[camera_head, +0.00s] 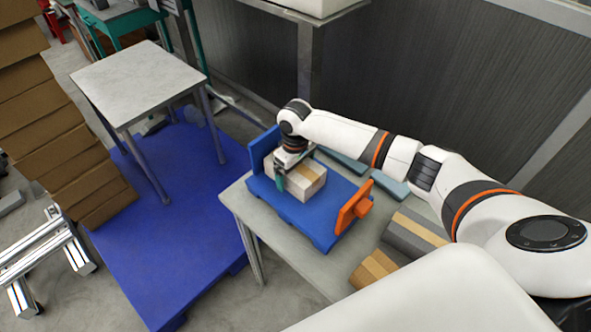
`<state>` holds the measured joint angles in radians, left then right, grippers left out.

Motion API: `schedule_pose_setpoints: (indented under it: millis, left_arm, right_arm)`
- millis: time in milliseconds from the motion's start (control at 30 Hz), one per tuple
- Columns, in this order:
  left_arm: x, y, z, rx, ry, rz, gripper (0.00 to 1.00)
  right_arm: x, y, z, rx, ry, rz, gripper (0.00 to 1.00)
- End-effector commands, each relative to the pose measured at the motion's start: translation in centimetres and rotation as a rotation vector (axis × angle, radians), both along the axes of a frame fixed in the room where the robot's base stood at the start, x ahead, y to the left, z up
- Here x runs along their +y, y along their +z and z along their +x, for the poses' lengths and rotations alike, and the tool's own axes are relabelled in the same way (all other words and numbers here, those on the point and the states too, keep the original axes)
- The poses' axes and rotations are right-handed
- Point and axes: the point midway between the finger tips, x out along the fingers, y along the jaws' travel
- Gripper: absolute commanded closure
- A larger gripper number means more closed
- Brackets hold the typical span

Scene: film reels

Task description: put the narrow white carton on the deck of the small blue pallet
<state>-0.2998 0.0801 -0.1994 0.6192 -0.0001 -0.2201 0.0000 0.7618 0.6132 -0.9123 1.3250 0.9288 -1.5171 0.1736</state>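The small blue pallet (322,222) lies on a grey table, with a blue upright board at its left end and an orange upright piece at its right end. A pale carton (305,184) with a tan stripe sits on or just above the pallet's deck, toward the left end; I cannot tell if it touches. My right gripper (281,175) reaches down at the carton's left end. A teal finger shows against the carton's side; the other finger is hidden, so its opening is unclear. My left gripper is out of view.
Grey-and-tan cartons (416,232) lie at the table's right, partly hidden by my arm. Flat teal pieces (391,187) lie behind the pallet. A large blue pallet (160,235) is on the floor under a grey-topped table (137,82). Brown boxes (55,130) are stacked at left.

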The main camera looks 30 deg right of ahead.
Motion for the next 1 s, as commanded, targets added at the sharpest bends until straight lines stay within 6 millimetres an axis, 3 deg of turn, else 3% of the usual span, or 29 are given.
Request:
schedule_pose_setpoints:
  millis: [267, 700, 1000]
  left_arm:
    - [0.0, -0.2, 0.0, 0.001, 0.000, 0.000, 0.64]
    - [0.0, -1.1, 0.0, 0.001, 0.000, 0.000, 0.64]
    - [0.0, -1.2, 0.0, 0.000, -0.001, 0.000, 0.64]
  right_arm:
    - [0.0, 1.9, 0.1, -0.003, 0.000, 0.000, 0.00]
    - [0.0, 10.6, 0.1, -0.003, 0.000, 0.001, 0.00]
    - [0.0, 12.3, 0.0, 0.000, -0.001, 0.001, 0.00]
